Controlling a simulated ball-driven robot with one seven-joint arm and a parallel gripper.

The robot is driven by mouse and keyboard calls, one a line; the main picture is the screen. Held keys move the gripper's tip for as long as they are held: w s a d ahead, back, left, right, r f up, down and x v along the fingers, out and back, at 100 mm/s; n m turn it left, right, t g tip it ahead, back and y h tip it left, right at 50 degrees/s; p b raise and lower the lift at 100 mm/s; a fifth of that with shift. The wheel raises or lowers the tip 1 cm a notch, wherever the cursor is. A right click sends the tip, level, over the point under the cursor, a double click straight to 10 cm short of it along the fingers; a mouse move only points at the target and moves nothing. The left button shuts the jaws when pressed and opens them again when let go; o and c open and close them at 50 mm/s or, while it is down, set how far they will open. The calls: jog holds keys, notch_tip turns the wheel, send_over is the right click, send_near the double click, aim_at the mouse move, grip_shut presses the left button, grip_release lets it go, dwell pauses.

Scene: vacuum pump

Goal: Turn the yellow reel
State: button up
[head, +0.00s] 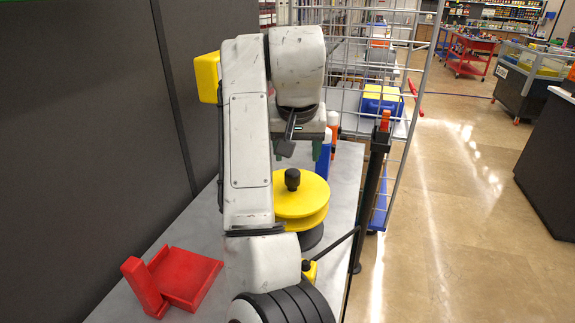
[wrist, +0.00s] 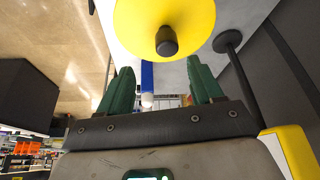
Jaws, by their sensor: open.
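The yellow reel (head: 312,205) stands on the grey table in the head view, two stacked yellow discs above a dark round base (head: 312,237). A black knob (head: 292,178) rises from its top; my arm hides the reel's left edge. In the wrist view the yellow reel (wrist: 190,20) is at the top, with its black knob (wrist: 166,40) towards me. My gripper (wrist: 160,68) is open there, its two green fingers apart with nothing held between them. In the head view my gripper (head: 300,150) is just above and behind the knob, partly hidden by my wrist.
A red two-part object (head: 185,277) lies on the table (head: 130,295) at lower left. A blue bottle (head: 323,162) stands behind the reel. A black post with an orange tip (head: 372,185) and a wire grid (head: 410,95) are to the right. A dark wall (head: 80,110) borders the left.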

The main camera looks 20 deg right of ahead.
aim_at(293, 172)
jog(key=x, duration=0.6)
jog(key=w+x, duration=0.1)
jog(key=x, duration=0.2)
jog(key=shift+w+a+f+p, duration=0.2)
jog(key=shift+a+p, duration=0.1)
jog(key=shift+p, duration=0.1)
grip_shut()
dwell(0.4)
